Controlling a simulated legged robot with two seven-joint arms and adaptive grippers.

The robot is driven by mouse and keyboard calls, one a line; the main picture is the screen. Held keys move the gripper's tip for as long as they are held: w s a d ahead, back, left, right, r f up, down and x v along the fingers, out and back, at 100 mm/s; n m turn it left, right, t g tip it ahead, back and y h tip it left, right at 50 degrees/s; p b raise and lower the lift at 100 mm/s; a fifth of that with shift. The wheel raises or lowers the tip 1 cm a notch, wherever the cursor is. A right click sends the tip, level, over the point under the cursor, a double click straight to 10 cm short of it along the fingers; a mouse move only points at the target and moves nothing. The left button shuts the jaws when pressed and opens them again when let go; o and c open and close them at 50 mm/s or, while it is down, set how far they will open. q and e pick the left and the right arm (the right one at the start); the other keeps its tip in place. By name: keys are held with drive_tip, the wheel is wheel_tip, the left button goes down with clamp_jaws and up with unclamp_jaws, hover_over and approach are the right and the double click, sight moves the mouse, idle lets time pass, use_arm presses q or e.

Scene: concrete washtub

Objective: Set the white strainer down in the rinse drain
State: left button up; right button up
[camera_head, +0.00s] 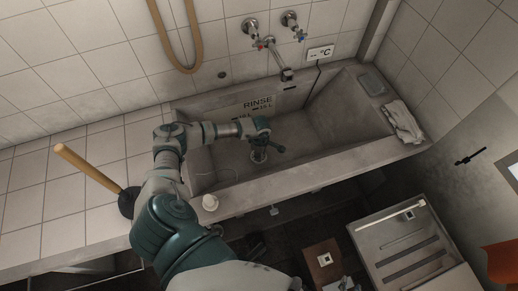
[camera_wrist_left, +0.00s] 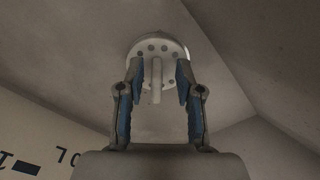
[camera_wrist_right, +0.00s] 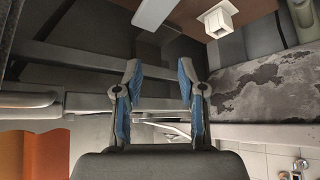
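The white strainer (camera_wrist_left: 152,46) is a round disc with holes and an upright stem (camera_wrist_left: 156,86), below my left gripper (camera_wrist_left: 159,72). My left gripper is open. Its fingers stand on both sides of the stem with gaps showing. The rinse drain is mostly covered there, and I cannot tell how flush the strainer sits. My right gripper (camera_wrist_right: 160,72) is open and empty, outside the tub.
A faucet (camera_head: 283,70) reaches over the tub's back edge. A small white object (camera_head: 210,202) stands on the front rim. A plunger (camera_head: 90,169) stands on the tiled ledge at left.

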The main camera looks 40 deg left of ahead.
use_arm(q)
wheel_tip(320, 180, up, 12)
drive_tip(key=p, duration=0.2)
drive_tip(key=shift+f, duration=0.15)
use_arm(e)
drive_tip(key=s+d+f+g+h, duration=0.1)
drive_tip(key=s+d+g, duration=0.2)
drive_tip(key=s, duration=0.5)
drive_tip(key=shift+s+f+g, duration=0.15)
drive_tip(key=shift+s+g, duration=0.2)
drive_tip(key=shift+g, duration=0.55)
use_arm(q)
drive_tip(key=shift+a, duration=0.2)
use_arm(e)
drive_tip(key=shift+a, duration=0.15)
